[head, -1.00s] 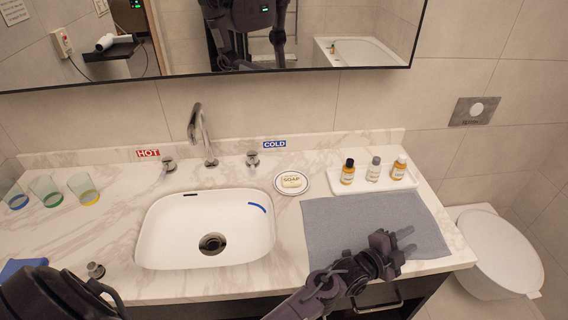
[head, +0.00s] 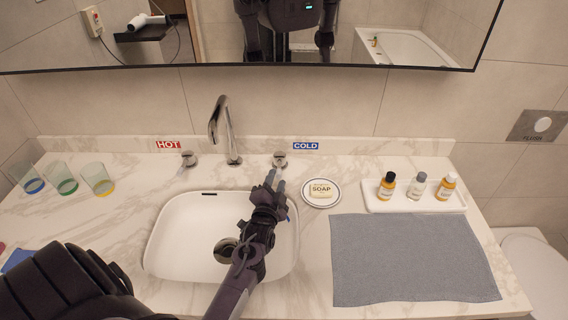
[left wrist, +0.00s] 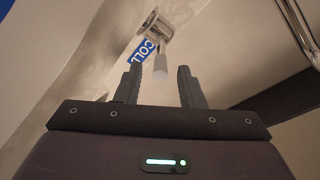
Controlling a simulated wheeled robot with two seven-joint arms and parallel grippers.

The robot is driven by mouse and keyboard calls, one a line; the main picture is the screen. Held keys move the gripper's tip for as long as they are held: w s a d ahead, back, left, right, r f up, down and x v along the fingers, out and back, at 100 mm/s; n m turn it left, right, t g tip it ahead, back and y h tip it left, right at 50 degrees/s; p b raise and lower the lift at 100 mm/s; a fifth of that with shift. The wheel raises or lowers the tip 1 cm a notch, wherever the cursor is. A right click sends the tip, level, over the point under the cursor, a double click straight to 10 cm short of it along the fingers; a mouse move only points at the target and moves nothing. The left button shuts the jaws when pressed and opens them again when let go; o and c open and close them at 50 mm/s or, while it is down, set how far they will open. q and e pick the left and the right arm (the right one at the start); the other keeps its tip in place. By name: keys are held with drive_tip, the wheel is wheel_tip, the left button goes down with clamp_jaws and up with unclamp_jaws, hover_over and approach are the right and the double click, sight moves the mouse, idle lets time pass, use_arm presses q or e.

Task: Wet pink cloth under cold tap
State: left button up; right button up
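The cold tap handle (head: 280,160) stands on the counter below the blue COLD label (head: 305,146), right of the chrome spout (head: 222,130). My left gripper (head: 275,180) reaches over the sink's right side with its fingers just in front of this handle. In the left wrist view the fingers of the left gripper (left wrist: 160,80) are apart, and the handle's pale lever (left wrist: 160,66) shows between their tips. I cannot tell whether they touch it. A small pink patch (head: 3,247) shows at the left edge, perhaps the cloth. No water shows at the spout. My right gripper is out of view.
The white sink (head: 170,235) is empty apart from my arm over it. Soap on a dish (head: 320,204), a tray of bottles (head: 400,206) and a grey towel (head: 410,265) lie to the right. Several glasses (head: 60,178) and a blue cloth (head: 18,259) are left.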

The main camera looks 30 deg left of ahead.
sight(280, 166)
use_arm(q)
drive_tip(key=b+x, duration=0.1)
drive_tip(key=x, duration=0.1)
drive_tip(key=b+x, duration=0.2)
drive_tip(key=x, duration=0.1)
drive_tip(key=shift+w+a+f, duration=0.15)
drive_tip(key=shift+f, duration=0.1)
drive_tip(key=shift+w+a+b, duration=0.1)
drive_tip(key=shift+w+b, duration=0.25)
drive_tip(key=shift+b, duration=0.05)
drive_tip(key=shift+w+a+r, duration=0.1)
drive_tip(key=shift+w+r, duration=0.05)
drive_tip(key=shift+w, duration=0.05)
drive_tip(key=shift+r, duration=0.1)
clamp_jaws()
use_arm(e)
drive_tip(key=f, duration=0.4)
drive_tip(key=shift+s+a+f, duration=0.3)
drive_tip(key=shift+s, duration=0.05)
